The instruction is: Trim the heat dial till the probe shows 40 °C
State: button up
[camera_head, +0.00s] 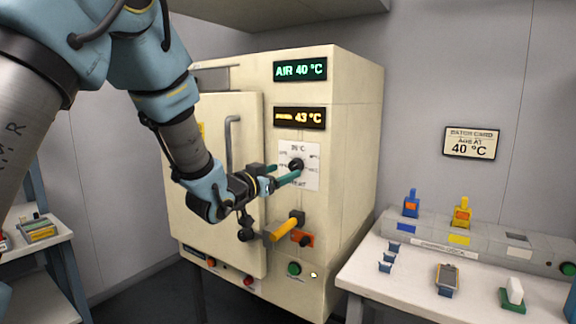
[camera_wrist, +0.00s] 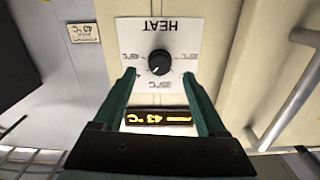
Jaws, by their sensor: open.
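The heat dial (camera_head: 296,164) is a black round knob on a white plate on the oven's front. The wrist view shows the dial (camera_wrist: 159,62) upside down, with HEAT and temperature marks around it; its exact setting is too small to read surely. My gripper (camera_head: 286,174) is open in front of the plate. In the wrist view my gripper (camera_wrist: 160,77) has its two green fingers on either side of the dial, apart from it. The amber display (camera_head: 300,118) reads 43 °C; its label is unclear. The green display (camera_head: 300,69) above reads AIR 40 °C.
The oven door (camera_head: 218,190) with its upright handle (camera_head: 230,145) is left of the dial. A yellow-handled lever (camera_head: 286,230) sticks out below. A wall card (camera_head: 472,143) reads 40 °C. The white bench (camera_head: 400,284) at right holds several small items.

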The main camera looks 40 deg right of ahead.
aim_at(293, 168)
jog(key=shift+p+x, duration=0.45)
jog(key=shift+x, duration=1.55)
jog(key=shift+c, duration=0.3)
grip_shut()
